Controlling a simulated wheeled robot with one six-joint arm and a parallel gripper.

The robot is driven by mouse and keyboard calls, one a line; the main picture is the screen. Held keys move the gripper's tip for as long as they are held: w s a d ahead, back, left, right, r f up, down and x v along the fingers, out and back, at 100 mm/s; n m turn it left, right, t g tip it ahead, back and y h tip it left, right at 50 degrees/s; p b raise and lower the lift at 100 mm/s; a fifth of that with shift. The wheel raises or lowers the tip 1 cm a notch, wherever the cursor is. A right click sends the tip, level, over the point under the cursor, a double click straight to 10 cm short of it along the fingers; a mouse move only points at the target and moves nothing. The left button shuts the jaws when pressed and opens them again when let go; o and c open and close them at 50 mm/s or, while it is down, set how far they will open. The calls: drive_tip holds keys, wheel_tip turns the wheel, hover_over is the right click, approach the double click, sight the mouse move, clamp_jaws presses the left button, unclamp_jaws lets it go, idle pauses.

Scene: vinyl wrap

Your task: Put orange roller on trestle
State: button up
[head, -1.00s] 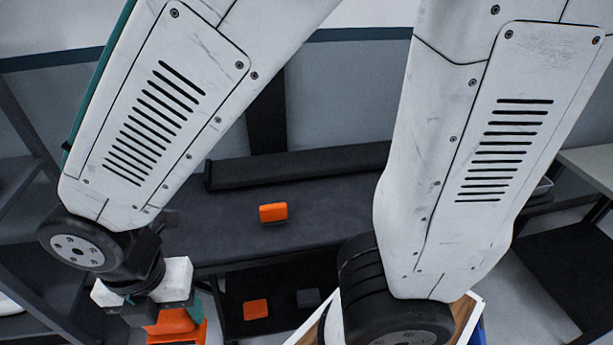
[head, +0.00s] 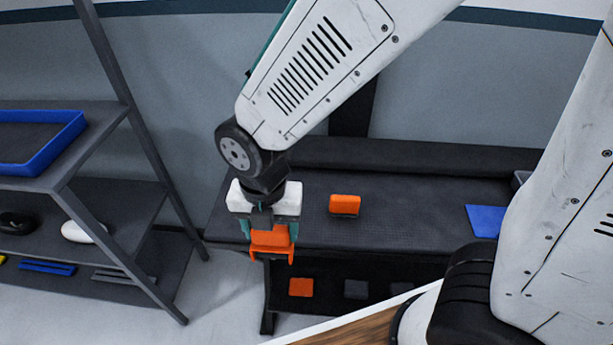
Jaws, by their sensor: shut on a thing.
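My gripper (head: 269,229) points down, its teal fingers shut on the orange roller (head: 270,241). The roller's orange body and side arms show below the white gripper housing; its upper part is partly hidden between the fingers. It appears in front of the left part of the dark trestle (head: 400,225). I cannot tell whether it is over the top or just short of the front edge, and no contact with the top shows.
An orange block with a dark lower edge (head: 344,205) stands on the trestle, right of my gripper. A blue sheet (head: 486,221) lies farther right. A grey shelf rack (head: 120,208) with a blue tray (head: 78,132) stands at left. A wood-topped surface (head: 360,333) is in front.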

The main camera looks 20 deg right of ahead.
drive_tip(key=shift+w+d+f, duration=0.4)
drive_tip(key=shift+w+f, duration=0.45)
drive_tip(key=shift+w, duration=1.7)
drive_tip(key=shift+w+d+f, duration=0.35)
drive_tip(key=shift+w+f, duration=0.45)
drive_tip(key=shift+w, duration=1.7)
drive_tip(key=shift+w+d+f, duration=0.4)
drive_tip(key=shift+w+f, duration=0.45)
drive_tip(key=shift+w, duration=1.7)
drive_tip(key=shift+f, duration=0.1)
